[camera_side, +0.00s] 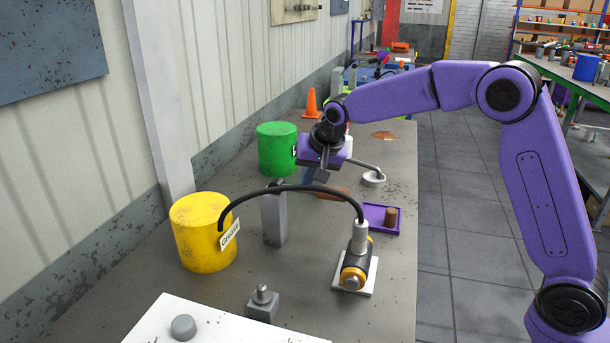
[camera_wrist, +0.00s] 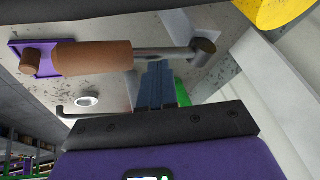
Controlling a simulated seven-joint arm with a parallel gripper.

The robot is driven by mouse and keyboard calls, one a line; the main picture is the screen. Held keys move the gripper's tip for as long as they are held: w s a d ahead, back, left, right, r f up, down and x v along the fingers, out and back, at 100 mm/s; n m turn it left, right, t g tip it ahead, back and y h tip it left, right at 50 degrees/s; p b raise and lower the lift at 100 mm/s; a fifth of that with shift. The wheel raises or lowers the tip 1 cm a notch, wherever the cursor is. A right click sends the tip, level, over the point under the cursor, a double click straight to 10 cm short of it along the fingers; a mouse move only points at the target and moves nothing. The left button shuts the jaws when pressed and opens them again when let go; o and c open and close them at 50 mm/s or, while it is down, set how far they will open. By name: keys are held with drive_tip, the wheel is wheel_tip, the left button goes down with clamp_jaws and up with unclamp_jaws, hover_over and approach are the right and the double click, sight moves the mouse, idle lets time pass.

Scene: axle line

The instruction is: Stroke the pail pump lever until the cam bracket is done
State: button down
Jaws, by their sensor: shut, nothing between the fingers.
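The yellow pail (camera_side: 200,240), labelled Grease, stands at the left in the side view; its edge also shows in the wrist view (camera_wrist: 288,8). A grey pump post (camera_side: 273,220) stands beside it. The pump lever's brown grip (camera_side: 333,193) extends right from the post; in the wrist view the grip (camera_wrist: 93,57) and steel rod lie across the top. A black hose runs from the pail to a fitting on a dark, yellow-ringed part (camera_side: 354,264), possibly the cam bracket. My gripper (camera_side: 321,175) is shut and empty above and behind the lever, its fingertips (camera_wrist: 155,68) near the rod; contact is unclear.
A green bucket (camera_side: 276,150) and orange cone (camera_side: 311,103) stand farther back. A purple tray (camera_side: 376,224) with a brown cylinder lies to the right. A grey block (camera_side: 262,304) and white surface (camera_side: 240,333) are in front. The wall borders the bench at left.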

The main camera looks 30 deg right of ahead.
sight(302, 188)
drive_tip(key=shift+s+d+f, duration=0.1)
drive_tip(key=shift+d+f, duration=0.05)
drive_tip(key=shift+f, duration=0.3)
idle(0.5)
drive_tip(key=shift+w+a+r, duration=0.2)
drive_tip(key=shift+r, duration=0.65)
drive_tip(key=shift+w+a+r, duration=0.25)
drive_tip(key=shift+r, duration=0.6)
drive_tip(key=shift+w+a+r, duration=0.2)
drive_tip(key=shift+r, duration=0.65)
drive_tip(key=shift+w+a+r, duration=0.2)
drive_tip(key=shift+r, duration=0.6)
drive_tip(key=shift+w+a+r, duration=0.15)
drive_tip(key=shift+a+r, duration=0.05)
drive_tip(key=shift+r, duration=0.55)
drive_tip(key=shift+w+a+r, duration=0.2)
drive_tip(key=shift+r, duration=0.6)
drive_tip(key=shift+s, duration=0.1)
